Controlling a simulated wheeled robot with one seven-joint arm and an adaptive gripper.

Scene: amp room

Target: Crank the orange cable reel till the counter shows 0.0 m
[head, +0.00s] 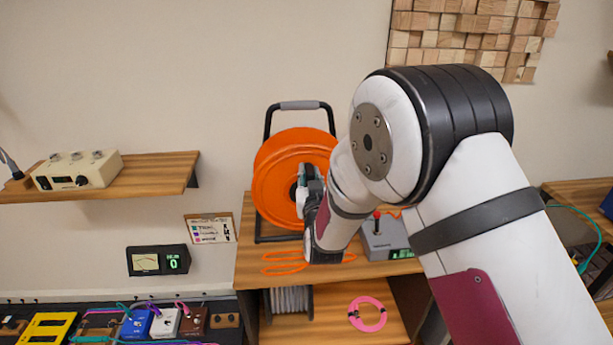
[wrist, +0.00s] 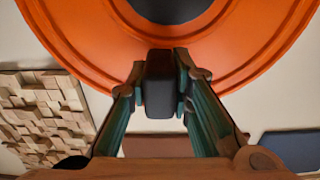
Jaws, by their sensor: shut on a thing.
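The orange cable reel (head: 280,165) stands upright in a black frame with a grey top handle on a wooden desk. In the wrist view, its orange disc (wrist: 90,50) fills the top. My gripper (head: 312,190) is in front of the reel, right of its hub. In the wrist view, my gripper (wrist: 160,85) is shut on the black crank handle (wrist: 159,70), one finger on each side. Orange cable (head: 283,262) lies in loops on the desk. A grey box (head: 385,238) has a red-tipped lever and a green display (head: 403,253); its digits are too small to read, partly behind my arm.
A wall meter (head: 158,260) left of the desk shows a green 0. A wooden wall shelf (head: 120,175) juts out at left. My arm hides the desk's right part.

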